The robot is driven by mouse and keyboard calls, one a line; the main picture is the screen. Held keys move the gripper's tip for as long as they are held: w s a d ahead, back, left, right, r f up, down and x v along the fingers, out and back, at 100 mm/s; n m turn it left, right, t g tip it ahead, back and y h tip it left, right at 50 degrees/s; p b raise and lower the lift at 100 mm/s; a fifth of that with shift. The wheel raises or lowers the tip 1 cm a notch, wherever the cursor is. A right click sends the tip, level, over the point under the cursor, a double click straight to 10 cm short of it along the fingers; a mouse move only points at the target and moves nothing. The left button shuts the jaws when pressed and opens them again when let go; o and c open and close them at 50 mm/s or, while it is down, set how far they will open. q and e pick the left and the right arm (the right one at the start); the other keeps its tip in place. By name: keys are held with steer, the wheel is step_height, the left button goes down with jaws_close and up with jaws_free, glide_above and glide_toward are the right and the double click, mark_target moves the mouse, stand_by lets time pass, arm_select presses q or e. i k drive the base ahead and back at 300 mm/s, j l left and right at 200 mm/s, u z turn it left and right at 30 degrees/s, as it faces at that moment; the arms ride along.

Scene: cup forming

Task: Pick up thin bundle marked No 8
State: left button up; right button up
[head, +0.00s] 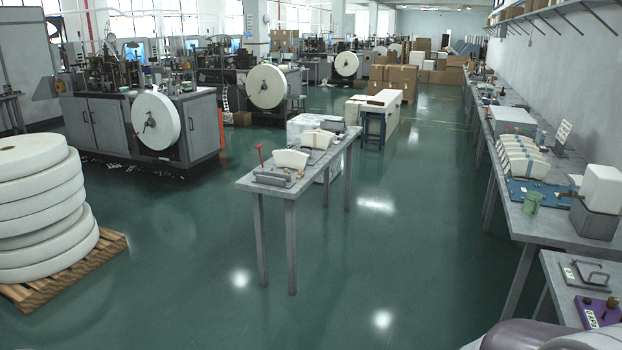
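Neither of my grippers is in view. A rounded pale part at the bottom right edge looks like my own arm.
The right bench (560,227) also holds a green cup (532,202), a white block on a grey box (601,188) and a small sign (563,133). The middle table (312,177) stands in open green floor. Stacked paper rolls (42,210) sit on a pallet at left.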

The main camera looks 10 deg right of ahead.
mark_target(317, 140)
steer(key=i+l+z, duration=0.25)
steer(key=i+z, duration=0.15)
steer(key=i, duration=0.4)
steer(key=i+z, duration=0.35)
steer(key=i, duration=0.45)
steer(key=i+u, duration=0.1)
steer(key=i, duration=0.5)
steer(key=i+l, duration=0.1)
steer(key=i, duration=0.55)
steer(key=i+l+u, duration=0.15)
steer(key=i, duration=0.45)
steer(key=i+l+u, duration=0.1)
steer(key=i, duration=0.5)
steer(key=i+l+u, duration=0.1)
steer(key=i, duration=0.5)
steer(key=i+u, duration=0.45)
steer(key=i, duration=0.15)
steer(key=i+l+u, duration=0.3)
steer(key=i+u, duration=0.15)
steer(key=i, duration=0.1)
